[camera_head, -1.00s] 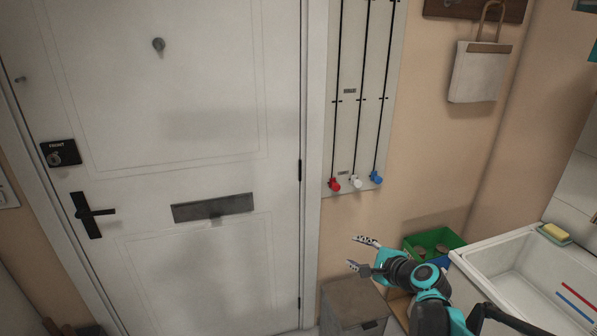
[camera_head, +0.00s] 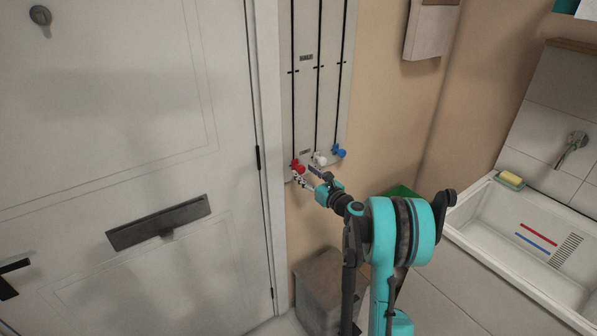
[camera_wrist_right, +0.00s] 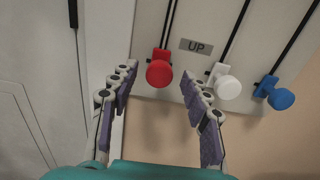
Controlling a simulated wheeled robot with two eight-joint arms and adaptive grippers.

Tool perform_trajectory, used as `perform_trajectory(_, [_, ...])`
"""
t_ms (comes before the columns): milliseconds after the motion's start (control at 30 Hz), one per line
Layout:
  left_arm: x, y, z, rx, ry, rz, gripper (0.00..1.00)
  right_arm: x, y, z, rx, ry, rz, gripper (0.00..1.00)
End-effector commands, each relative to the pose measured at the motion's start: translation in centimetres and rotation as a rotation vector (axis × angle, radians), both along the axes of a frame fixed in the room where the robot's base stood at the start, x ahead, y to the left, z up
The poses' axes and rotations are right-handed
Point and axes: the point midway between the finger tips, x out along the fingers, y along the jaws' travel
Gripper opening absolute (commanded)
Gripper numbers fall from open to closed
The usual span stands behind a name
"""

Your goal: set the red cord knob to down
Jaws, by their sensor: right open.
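The red cord knob (camera_head: 298,167) sits at the low end of the leftmost black cord on a pale wall board (camera_head: 306,108). In the right wrist view the red knob (camera_wrist_right: 159,73) is round, beside a small label reading "UP". My right gripper (camera_head: 307,175) is at the red knob. In the wrist view its open fingers (camera_wrist_right: 158,80) stand on either side of the knob, with gaps on both sides. A white knob (camera_wrist_right: 228,87) and a blue knob (camera_wrist_right: 280,98) are to the right on their own cords. My left gripper is not in view.
A white door (camera_head: 120,120) with a letter slot (camera_head: 158,222) is left of the board. A sink (camera_head: 490,215) with a sponge (camera_head: 511,178) is at the right.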

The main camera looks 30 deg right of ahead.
Motion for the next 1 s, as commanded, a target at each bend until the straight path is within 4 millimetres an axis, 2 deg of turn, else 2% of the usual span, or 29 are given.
perform_trajectory(100, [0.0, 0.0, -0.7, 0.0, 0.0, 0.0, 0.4, 1.7, 0.2, -0.2, -0.001, 0.0, 0.001, 0.47])
perform_trajectory(200, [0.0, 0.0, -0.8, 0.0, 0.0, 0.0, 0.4, 2.6, 0.3, -0.1, -0.001, 0.0, 0.001, 0.47])
perform_trajectory(533, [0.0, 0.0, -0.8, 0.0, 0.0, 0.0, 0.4, 3.0, 0.3, 0.1, -0.002, 0.001, 0.001, 0.47])
perform_trajectory(700, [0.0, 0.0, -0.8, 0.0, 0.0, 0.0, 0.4, 3.0, 0.3, 0.0, -0.002, 0.001, 0.001, 0.03])
perform_trajectory(733, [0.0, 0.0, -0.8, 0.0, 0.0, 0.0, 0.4, 3.0, 0.3, 0.0, -0.002, 0.001, 0.001, 0.0])
perform_trajectory(1000, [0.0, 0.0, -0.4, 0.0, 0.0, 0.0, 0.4, 3.0, 0.3, 0.7, -0.003, 0.001, 0.001, 0.0])
